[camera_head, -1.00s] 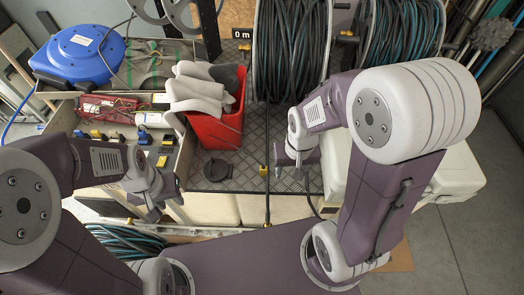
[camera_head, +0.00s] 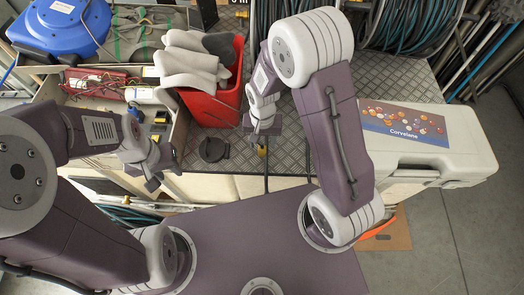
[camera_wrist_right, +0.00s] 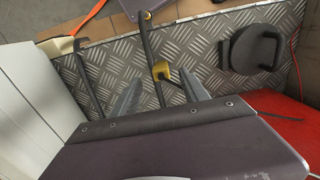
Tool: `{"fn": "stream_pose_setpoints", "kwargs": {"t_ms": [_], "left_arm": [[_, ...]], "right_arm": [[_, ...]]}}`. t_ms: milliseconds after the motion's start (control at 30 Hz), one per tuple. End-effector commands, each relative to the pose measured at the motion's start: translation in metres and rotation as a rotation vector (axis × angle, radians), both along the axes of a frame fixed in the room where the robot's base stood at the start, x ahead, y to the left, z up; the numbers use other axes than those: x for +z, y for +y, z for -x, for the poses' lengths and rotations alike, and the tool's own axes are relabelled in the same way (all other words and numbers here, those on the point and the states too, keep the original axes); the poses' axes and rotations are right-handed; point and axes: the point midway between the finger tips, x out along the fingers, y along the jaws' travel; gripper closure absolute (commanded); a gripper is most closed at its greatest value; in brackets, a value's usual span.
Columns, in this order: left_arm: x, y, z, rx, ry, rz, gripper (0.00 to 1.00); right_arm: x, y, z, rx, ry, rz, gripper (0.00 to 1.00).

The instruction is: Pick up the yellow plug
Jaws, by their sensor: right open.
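The yellow plug (camera_head: 262,150) is on a dark cable near the front edge of the checkered metal plate. It also shows in the right wrist view (camera_wrist_right: 161,71), just beyond the gap between the fingertips. My right gripper (camera_head: 262,128) is over the plate beside the plug in the head view.
A black round lid (camera_head: 214,149) lies left of the plug, in front of the red bin (camera_head: 218,105) holding whitish items. A white case (camera_head: 420,140) stands right. Another yellow part (camera_wrist_right: 147,15) is further along the cable. Hose reels (camera_head: 400,25) stand behind.

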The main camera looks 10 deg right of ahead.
Motion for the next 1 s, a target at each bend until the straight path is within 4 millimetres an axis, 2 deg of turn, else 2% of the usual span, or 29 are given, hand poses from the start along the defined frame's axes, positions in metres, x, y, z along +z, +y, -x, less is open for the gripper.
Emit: {"fn": "stream_pose_setpoints", "kwargs": {"t_ms": [67,333,600,667,800,1000], "left_arm": [[0.0,0.0,0.0,0.0,0.0,0.0,0.64],[-0.007,0.0,0.0,0.0,0.0,0.0,0.64],[-0.007,0.0,0.0,0.0,0.0,0.0,0.64],[-0.007,0.0,0.0,0.0,0.0,0.0,0.64],[-0.007,0.0,0.0,0.0,0.0,0.0,0.64],[-0.007,0.0,0.0,0.0,0.0,0.0,0.64]], "right_arm": [[-0.002,0.0,0.0,0.0,0.001,0.0,0.47],[-0.047,0.0,-0.003,0.0,0.002,0.001,0.47],[-0.052,0.0,-0.004,0.0,-0.001,0.0,0.47],[-0.052,0.0,-0.004,0.0,-0.001,0.0,0.61],[-0.051,0.0,-0.004,0.0,-0.001,0.0,1.0],[-0.051,0.0,-0.004,0.0,-0.001,0.0,1.0]]}}
